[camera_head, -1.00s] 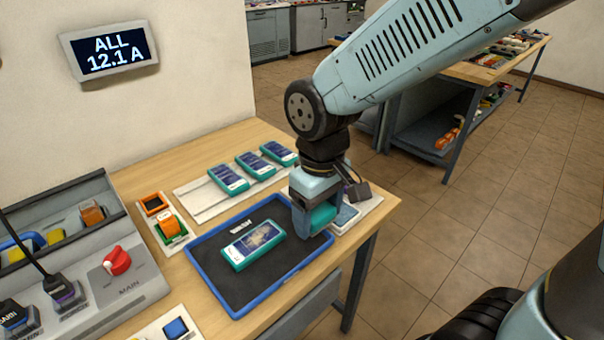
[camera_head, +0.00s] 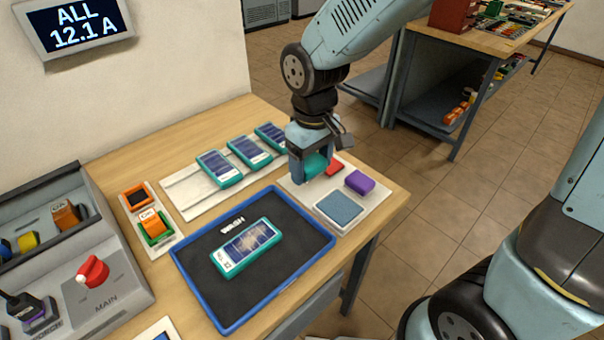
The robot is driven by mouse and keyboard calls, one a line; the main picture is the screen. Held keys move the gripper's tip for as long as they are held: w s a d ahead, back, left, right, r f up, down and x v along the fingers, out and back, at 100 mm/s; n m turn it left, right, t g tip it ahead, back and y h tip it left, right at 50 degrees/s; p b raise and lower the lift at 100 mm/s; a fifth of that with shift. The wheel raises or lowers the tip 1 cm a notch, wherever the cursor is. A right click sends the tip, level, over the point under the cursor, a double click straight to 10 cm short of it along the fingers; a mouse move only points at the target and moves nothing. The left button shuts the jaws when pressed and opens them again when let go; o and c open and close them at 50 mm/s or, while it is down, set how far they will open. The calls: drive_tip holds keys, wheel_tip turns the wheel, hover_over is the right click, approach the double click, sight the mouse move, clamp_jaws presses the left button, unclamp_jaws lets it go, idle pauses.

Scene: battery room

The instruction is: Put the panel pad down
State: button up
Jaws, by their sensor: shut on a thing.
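My gripper (camera_head: 312,172) is shut on a teal block, the panel pad (camera_head: 316,164), at the back left of a white board (camera_head: 366,218) on the table's right side. The fingers hide part of the pad, and I cannot tell whether it touches the board. A red block (camera_head: 335,169) lies just right of the gripper. A purple block (camera_head: 359,182) and a square blue-grey pad in a white frame (camera_head: 339,210) are also on the board.
A blue-rimmed black tray (camera_head: 284,275) holds a teal-framed panel (camera_head: 246,247). Several similar panels (camera_head: 219,168) lie on a white strip behind it. A grey console with a red MAIN switch (camera_head: 93,271) stands left. The table's right edge is close to the board.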

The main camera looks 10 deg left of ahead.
drive_tip(key=w+f, duration=0.2)
drive_tip(key=w+a+f, duration=0.1)
drive_tip(key=w+f, duration=0.1)
drive_tip(key=w+a+f, duration=0.1)
drive_tip(key=w+f, duration=0.1)
drive_tip(key=shift+w+a+f, duration=0.15)
drive_tip(key=shift+a+f, duration=0.05)
drive_tip(key=shift+f, duration=1.75)
drive_tip(key=shift+f, duration=0.3)
